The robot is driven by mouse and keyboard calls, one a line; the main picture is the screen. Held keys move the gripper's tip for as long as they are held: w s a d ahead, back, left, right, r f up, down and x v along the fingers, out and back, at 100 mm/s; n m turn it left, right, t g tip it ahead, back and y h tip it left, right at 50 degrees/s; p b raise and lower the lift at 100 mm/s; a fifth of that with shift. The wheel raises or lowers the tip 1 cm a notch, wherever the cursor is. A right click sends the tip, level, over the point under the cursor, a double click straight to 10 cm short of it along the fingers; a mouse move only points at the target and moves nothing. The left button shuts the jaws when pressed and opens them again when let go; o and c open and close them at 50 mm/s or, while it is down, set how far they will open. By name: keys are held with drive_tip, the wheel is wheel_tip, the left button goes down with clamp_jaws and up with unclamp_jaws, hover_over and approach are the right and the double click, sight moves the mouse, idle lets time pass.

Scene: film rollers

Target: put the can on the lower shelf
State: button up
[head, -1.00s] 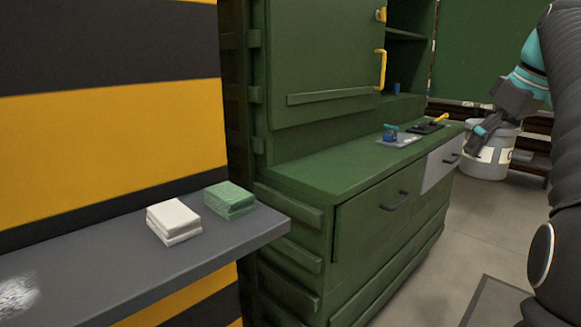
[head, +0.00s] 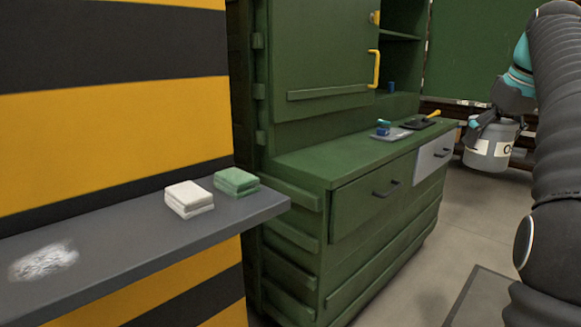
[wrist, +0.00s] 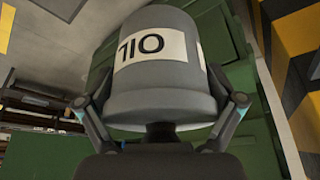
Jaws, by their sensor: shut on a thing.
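The can (head: 487,150) is grey with a pale label. In the head view it hangs at the right, held in the air beside the far end of the green cabinet. My gripper (head: 483,125) is shut on it. In the wrist view the can (wrist: 160,85) fills the middle, its label reading "OIL" upside down, with a finger of my gripper (wrist: 160,118) on each side. A grey shelf (head: 120,262) juts out at the lower left, in front of a yellow and black striped wall. I cannot tell whether it is the lower shelf.
White cloths (head: 189,199) and green cloths (head: 236,181) lie folded on the grey shelf, with a whitish patch (head: 43,260) at its left. The green cabinet (head: 330,165) stands in the middle, with small tools on its counter.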

drive_tip(key=w+d+f+m+h, duration=0.2)
drive_tip(key=w+d+f+m, duration=0.25)
drive_tip(key=w+f, duration=0.4)
drive_tip(key=w+a+f+m, duration=0.15)
drive_tip(key=a+f, duration=0.25)
drive_tip(key=f, duration=0.9)
drive_tip(key=w+a+f, duration=0.2)
drive_tip(key=a+f, duration=0.1)
drive_tip(key=f, duration=0.9)
drive_tip(key=s+a+f+n+y, duration=0.15)
drive_tip(key=s+a+f, duration=0.35)
drive_tip(key=a+f, duration=0.55)
drive_tip(key=s+a+f+n, duration=0.3)
drive_tip(key=s+a+f, duration=0.1)
drive_tip(key=a+f, duration=0.65)
drive_tip(key=s+f, duration=0.5)
drive_tip(key=shift+s+a+f, duration=0.15)
drive_tip(key=shift+a+f, duration=0.15)
drive_tip(key=shift+f, duration=0.05)
